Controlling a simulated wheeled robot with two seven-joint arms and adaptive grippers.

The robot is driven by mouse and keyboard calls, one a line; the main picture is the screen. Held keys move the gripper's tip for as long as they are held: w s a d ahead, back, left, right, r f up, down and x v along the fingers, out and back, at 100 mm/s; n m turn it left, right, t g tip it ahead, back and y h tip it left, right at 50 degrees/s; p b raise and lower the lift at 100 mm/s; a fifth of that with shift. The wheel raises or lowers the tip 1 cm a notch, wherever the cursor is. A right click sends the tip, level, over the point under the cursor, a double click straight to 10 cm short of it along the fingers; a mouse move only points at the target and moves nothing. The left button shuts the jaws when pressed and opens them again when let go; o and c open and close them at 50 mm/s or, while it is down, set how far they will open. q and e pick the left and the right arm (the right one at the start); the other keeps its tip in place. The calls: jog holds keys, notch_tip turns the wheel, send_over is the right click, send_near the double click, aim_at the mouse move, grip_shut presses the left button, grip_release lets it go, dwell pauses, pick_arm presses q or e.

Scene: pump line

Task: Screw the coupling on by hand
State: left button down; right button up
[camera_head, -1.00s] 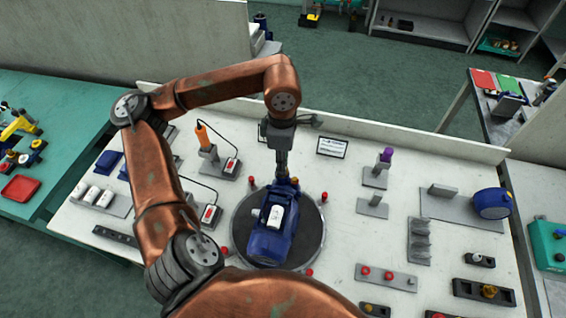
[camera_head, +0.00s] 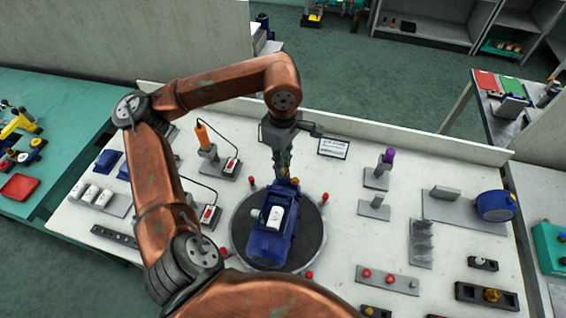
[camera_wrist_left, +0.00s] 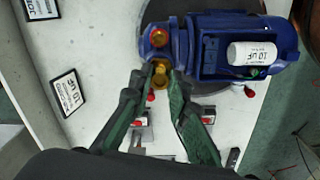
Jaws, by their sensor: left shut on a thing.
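A blue pump (camera_head: 270,238) with a white cylinder on top lies on a dark round turntable (camera_head: 317,232). My left gripper (camera_head: 284,172) points down at the pump's far end. In the left wrist view its fingers (camera_wrist_left: 162,77) are shut on a brass coupling (camera_wrist_left: 160,80) at the pump's end. Whether the coupling is fully seated is hidden by the fingers. My right gripper is not in view.
An orange-handled tool (camera_head: 203,136) stands in a holder to the left. A small sign (camera_head: 333,148) stands behind. Blocks, a grey rack (camera_head: 421,245) and a blue round motor part (camera_head: 495,205) are on the right. Small red pegs surround the turntable.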

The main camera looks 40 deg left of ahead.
pick_arm(q)
jog(key=shift+f+m+b, duration=0.1)
jog(key=shift+m+b, duration=0.25)
jog(key=shift+m, duration=1.45)
jog(key=c, duration=1.9)
grip_release()
jog(key=shift+n, duration=1)
jog(key=shift+n+p, duration=0.3)
jog(key=shift+n, duration=0.5)
